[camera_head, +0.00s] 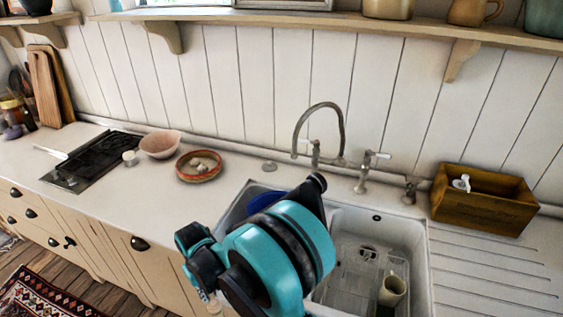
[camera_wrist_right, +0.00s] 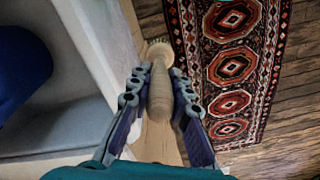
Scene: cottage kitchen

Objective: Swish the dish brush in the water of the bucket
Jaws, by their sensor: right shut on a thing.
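The wooden dish brush (camera_wrist_right: 160,95) is held between the two fingers of my right gripper (camera_wrist_right: 160,75), seen in the right wrist view. Its pale round head (camera_wrist_right: 158,50) points away from the wrist, past the front edge of the counter and over the floor. In the head view my right wrist and gripper (camera_head: 205,293) are in front of the sink, and the brush is mostly hidden. The blue bucket (camera_head: 262,201) stands in the left basin, largely covered by my arm; its side also shows in the wrist view (camera_wrist_right: 20,70). Its water is not visible. My left gripper is out of view.
The white double sink (camera_head: 431,285) has a mug (camera_head: 392,290) in its right basin. A curved tap (camera_head: 322,108) rises behind it. A wooden box (camera_head: 484,200) is at right; a terracotta dish (camera_head: 199,166) and bowl (camera_head: 160,145) are at left. A patterned rug (camera_wrist_right: 230,65) lies on the floor.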

